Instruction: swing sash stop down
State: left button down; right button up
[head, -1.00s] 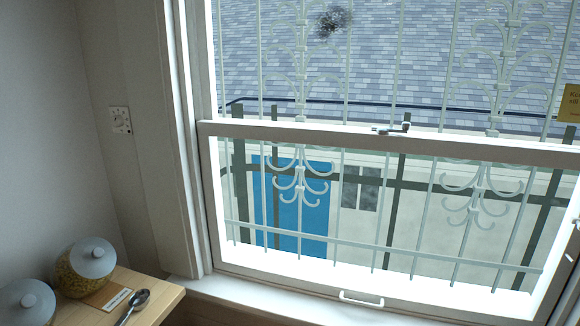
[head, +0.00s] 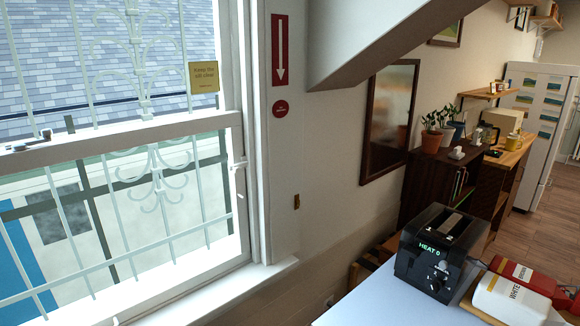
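The sash window (head: 120,140) fills the left of the head view, with its lower sash down behind the meeting rail. A small white fitting, which looks like the sash stop (head: 239,166), sits on the right side of the frame just below the meeting rail. It is too small to tell clearly how its arm is turned. A metal sash latch (head: 30,142) lies on the meeting rail at the far left. Neither of my grippers is in view.
A red sign with a white down arrow (head: 281,50) hangs right of the window, above a round red label (head: 281,109). A black toaster (head: 440,252) and bread bags (head: 510,295) stand on a pale table (head: 370,300) at lower right. A sloping stair underside juts overhead.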

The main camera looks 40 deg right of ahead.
aim_at(237, 168)
jog(key=z, duration=1.15)
